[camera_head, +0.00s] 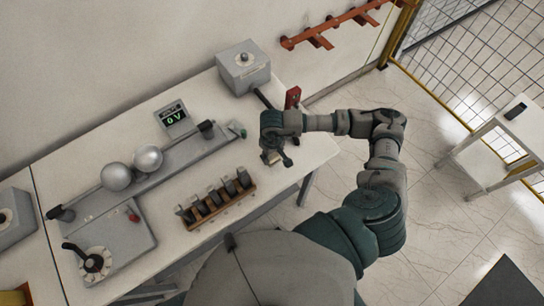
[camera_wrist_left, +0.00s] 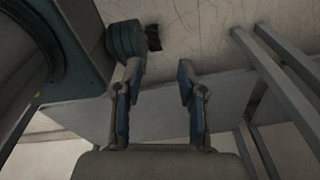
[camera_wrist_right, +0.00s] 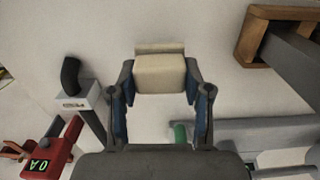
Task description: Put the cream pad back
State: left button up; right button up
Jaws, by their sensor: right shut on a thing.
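The cream pad (camera_wrist_right: 160,73) is a small pale block between the fingertips of my right gripper (camera_wrist_right: 159,85), which is shut on it. In the head view my right gripper (camera_head: 275,154) is over the right part of the table, and a bit of the pad (camera_head: 269,157) shows below it. A wooden rack (camera_head: 222,208) with several dark upright pieces stands to its lower left; its end (camera_wrist_right: 252,38) shows at upper right in the right wrist view. My left gripper (camera_wrist_left: 158,82) is open and empty in its wrist view, and is not seen in the head view.
A grey apparatus (camera_head: 130,185) with two metal spheres (camera_head: 147,158) and a 0 V display (camera_head: 172,119) fills the table's left part. A grey box (camera_head: 243,68) stands at the back. A red meter (camera_wrist_right: 45,145) is nearby. The table's right corner (camera_head: 315,150) is clear.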

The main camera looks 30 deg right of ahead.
aim_at(272, 160)
jog(key=shift+f, duration=0.2)
notch_tip(272, 160, down, 2)
jog(key=shift+s+f+p, duration=0.1)
jog(key=shift+f+p, duration=0.05)
jog(key=shift+p, duration=0.45)
jog(key=shift+a+f, duration=0.1)
jog(key=shift+f, duration=0.2)
pick_arm(q)
jog(key=shift+s+a+r, duration=0.1)
jog(key=shift+s+r, duration=0.35)
jog(key=shift+s, duration=0.3)
pick_arm(e)
jog(key=shift+f, duration=0.15)
jog(key=o, duration=1.2)
pick_arm(q)
jog(key=shift+w, duration=0.25)
jog(key=shift+r, duration=0.1)
